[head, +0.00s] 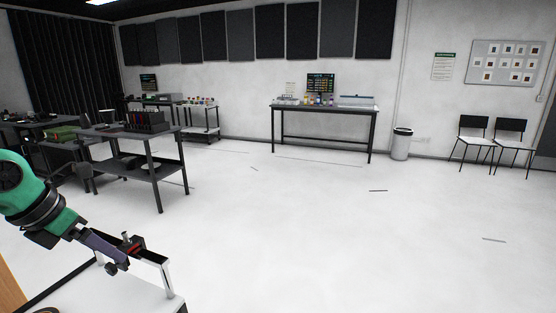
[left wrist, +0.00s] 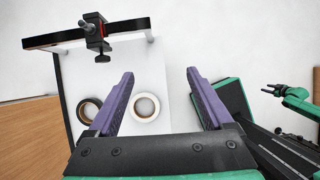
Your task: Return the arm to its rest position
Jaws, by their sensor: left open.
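My left arm (head: 38,200) is green and comes in from the left in the head view. My left gripper (head: 120,258) has purple fingers and reaches over a white-topped table (head: 95,292). In the left wrist view its fingers are spread apart (left wrist: 160,72), with nothing between them. A second green arm with a dark gripper (left wrist: 270,89), which seems to be my right one, shows small at the right of that view. Its jaw gap is too small to judge.
A black and red clamp (left wrist: 95,28) sits on the raised rail at the table's edge, close to the left gripper in the head view. Two tape rolls, one dark (left wrist: 90,109) and one white (left wrist: 146,107), lie on the table. The floor (head: 320,225) ahead is largely clear.

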